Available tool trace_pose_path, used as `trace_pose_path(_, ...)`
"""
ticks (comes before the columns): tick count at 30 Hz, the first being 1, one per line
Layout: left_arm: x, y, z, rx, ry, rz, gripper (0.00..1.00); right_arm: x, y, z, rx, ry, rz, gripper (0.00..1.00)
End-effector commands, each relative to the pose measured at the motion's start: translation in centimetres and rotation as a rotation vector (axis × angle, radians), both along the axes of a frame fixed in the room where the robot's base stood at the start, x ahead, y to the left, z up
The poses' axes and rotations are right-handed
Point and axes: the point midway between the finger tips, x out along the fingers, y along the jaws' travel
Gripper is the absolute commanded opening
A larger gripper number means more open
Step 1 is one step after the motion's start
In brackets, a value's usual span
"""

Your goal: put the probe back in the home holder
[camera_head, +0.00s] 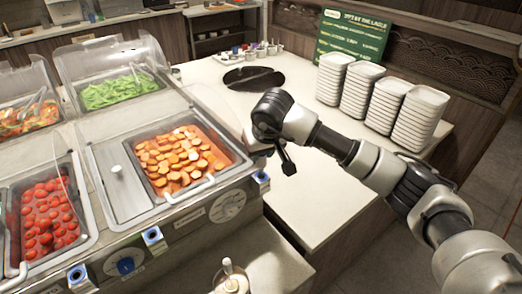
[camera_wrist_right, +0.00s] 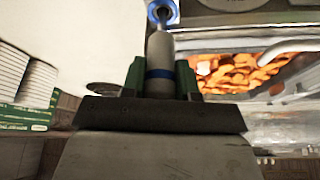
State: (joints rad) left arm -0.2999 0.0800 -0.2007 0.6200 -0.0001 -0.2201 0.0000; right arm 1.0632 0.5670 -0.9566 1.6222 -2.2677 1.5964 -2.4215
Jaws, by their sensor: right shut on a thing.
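My right gripper (camera_head: 268,150) is beside the right end of the serving counter. In the right wrist view its green-padded fingers (camera_wrist_right: 161,80) are shut on the probe (camera_wrist_right: 159,50), a grey handle with a blue band. The probe's far end points at a blue-rimmed holder (camera_wrist_right: 163,12); I cannot tell whether it is inside it. In the head view, blue holders sit along the counter front: one below the gripper (camera_head: 261,178), one at the middle (camera_head: 153,237) and one at the left (camera_head: 77,275). Which is the home holder is not clear. My left gripper is not in view.
Stacks of white trays (camera_head: 385,105) and a green sign (camera_head: 352,42) stand behind my right arm. The pale worktop (camera_head: 310,195) below is clear.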

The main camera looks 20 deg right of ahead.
Motion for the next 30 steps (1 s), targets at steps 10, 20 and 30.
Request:
trace_pose_path(10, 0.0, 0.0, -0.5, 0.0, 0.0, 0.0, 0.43, 0.0, 0.0, -0.5, 0.0, 0.0, 0.0, 0.06)
trace_pose_path(20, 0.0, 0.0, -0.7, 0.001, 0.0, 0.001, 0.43, 0.0, 0.0, -0.7, 0.0, 0.0, 0.0, 0.06)
trace_pose_path(30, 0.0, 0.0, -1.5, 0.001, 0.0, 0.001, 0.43, 0.0, 0.0, -1.6, 0.0, 0.0, 0.0, 0.06)
